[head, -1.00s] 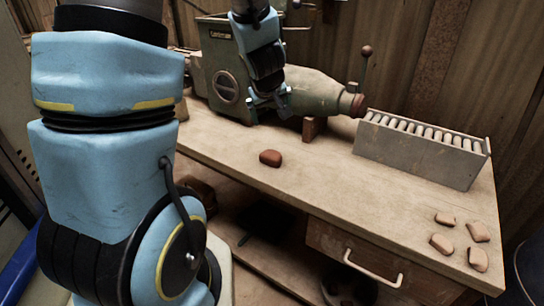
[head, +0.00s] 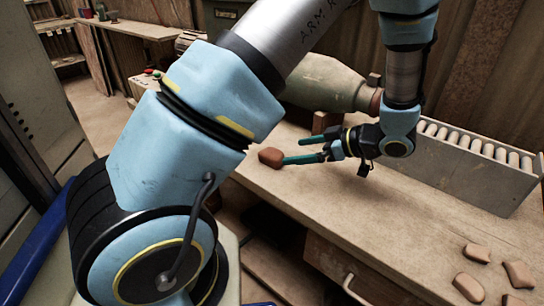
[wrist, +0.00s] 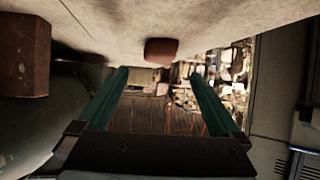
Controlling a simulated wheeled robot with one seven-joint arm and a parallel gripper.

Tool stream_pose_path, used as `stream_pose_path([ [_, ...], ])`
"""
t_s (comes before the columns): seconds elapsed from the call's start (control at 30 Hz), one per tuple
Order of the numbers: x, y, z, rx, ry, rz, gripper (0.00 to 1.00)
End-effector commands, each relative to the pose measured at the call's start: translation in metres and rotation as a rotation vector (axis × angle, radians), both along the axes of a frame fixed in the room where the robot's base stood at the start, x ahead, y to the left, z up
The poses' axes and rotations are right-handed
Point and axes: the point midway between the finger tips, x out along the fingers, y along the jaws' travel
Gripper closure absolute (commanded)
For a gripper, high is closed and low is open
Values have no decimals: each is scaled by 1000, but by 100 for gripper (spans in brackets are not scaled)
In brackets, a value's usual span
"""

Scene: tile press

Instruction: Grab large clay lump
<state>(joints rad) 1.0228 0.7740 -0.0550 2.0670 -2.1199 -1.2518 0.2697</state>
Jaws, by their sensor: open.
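The large clay lump (head: 271,157) is a reddish-brown block on the bench near its front edge in the head view. In the wrist view the lump (wrist: 161,51) shows at the top centre, beyond the fingertips and between their lines. My gripper (head: 292,150) is open, with two long teal fingers pointing left toward the lump. In the head view the nearer fingertip appears very close to the lump or touching it; I cannot tell which. The open fingers (wrist: 158,73) also show in the wrist view, with nothing between them.
Several small clay pieces (head: 478,253) lie at the bench's right end. The green press barrel (head: 325,84) lies at the back, partly hidden by my arm. The bench top (head: 350,205) in front is clear.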

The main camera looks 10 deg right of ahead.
Motion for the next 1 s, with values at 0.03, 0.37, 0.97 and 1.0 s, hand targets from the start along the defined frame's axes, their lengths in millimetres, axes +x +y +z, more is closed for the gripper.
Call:
stream_pose_path([
  [0.03, 4, 6, -4, 2, 1, 1, 0],
  [0.37, 20, 27, -17, 1, 1, 0, 0],
  [0.97, 42, 56, -36, -3, 1, -2, 3],
  [1.0, 42, 56, -36, -3, 1, -2, 8],
])
